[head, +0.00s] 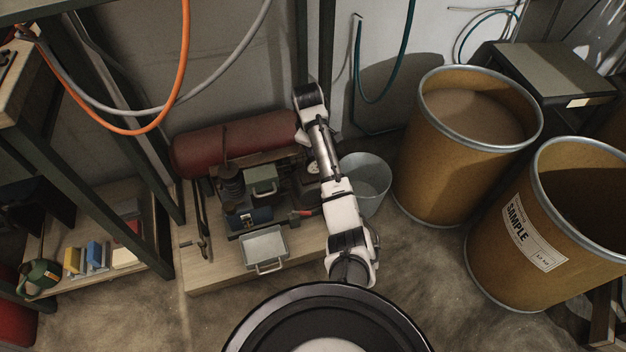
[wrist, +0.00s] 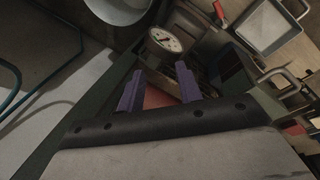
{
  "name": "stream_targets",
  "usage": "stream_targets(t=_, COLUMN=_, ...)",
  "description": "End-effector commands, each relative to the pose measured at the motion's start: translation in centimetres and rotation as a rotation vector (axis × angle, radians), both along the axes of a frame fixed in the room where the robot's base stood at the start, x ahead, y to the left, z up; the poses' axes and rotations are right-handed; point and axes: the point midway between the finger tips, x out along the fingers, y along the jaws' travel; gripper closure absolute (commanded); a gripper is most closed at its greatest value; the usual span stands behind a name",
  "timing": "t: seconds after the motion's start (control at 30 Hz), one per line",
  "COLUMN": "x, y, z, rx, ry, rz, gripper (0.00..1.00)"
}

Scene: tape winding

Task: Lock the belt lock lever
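The machine (head: 240,200) sits on a low wooden platform below the red tank. A small red-tipped lever (head: 303,213) shows at its right side, beside my arm; I cannot be sure that it is the belt lock lever. A red part, probably the same lever, shows at the top of the wrist view (wrist: 219,10). My gripper (wrist: 160,90) has two purple fingers set well apart. A dull red surface, probably the tank, shows beyond the gap, and I see nothing held. In the head view my arm hides the fingers.
A pressure gauge (wrist: 165,40) is just beyond the fingers. The red tank (head: 235,142) lies along the wall. A metal tray (head: 264,246) stands at the platform's front, and a bucket (head: 366,181) right of my arm. Large drums (head: 435,160) stand further right. Hoses hang above.

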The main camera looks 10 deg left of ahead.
Motion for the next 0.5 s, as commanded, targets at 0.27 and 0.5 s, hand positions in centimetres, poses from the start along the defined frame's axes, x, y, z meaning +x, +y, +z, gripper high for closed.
stream_targets(t=0.27, x=3.7, y=-0.5, z=7.5, rx=0.275, ry=-0.117, rz=-0.451, gripper=0.65)
stream_targets(t=0.5, x=5.0, y=-2.6, z=10.3, rx=0.526, ry=-0.115, rz=-0.892, gripper=0.65)
